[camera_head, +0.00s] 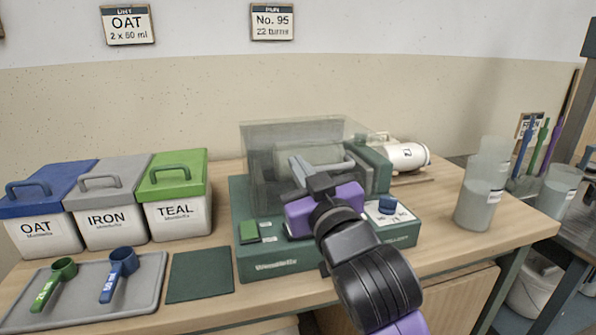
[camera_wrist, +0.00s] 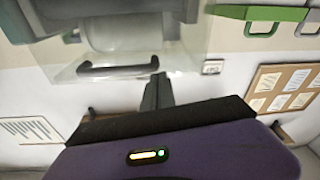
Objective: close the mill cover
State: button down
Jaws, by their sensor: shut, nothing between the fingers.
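The mill has a green base (camera_head: 275,262) in the middle of the bench. Its clear cover (camera_head: 262,180) is down over the pale drum (camera_head: 310,154); I cannot tell whether it sits fully on the base. The cover's bar handle (camera_head: 335,165) is on the front and shows as a dark bar in the wrist view (camera_wrist: 118,69). My gripper (camera_head: 319,182) is in front of the cover, close to the handle and partly hiding it. In the wrist view its fingers (camera_wrist: 157,85) are together and empty, just beside one end of the handle. Contact is unclear.
Lidded OAT (camera_head: 42,232), IRON (camera_head: 105,225) and TEAL (camera_head: 178,218) buckets stand left. A grey tray (camera_head: 140,300) with two scoops and a green mat (camera_head: 200,275) lie in front. A white jar (camera_head: 408,157) lies behind right; translucent beakers (camera_head: 475,207) stand right.

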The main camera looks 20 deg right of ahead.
jog(key=shift+s+f+b, duration=0.15)
jog(key=shift+f+b, duration=0.15)
jog(key=shift+f, duration=0.2)
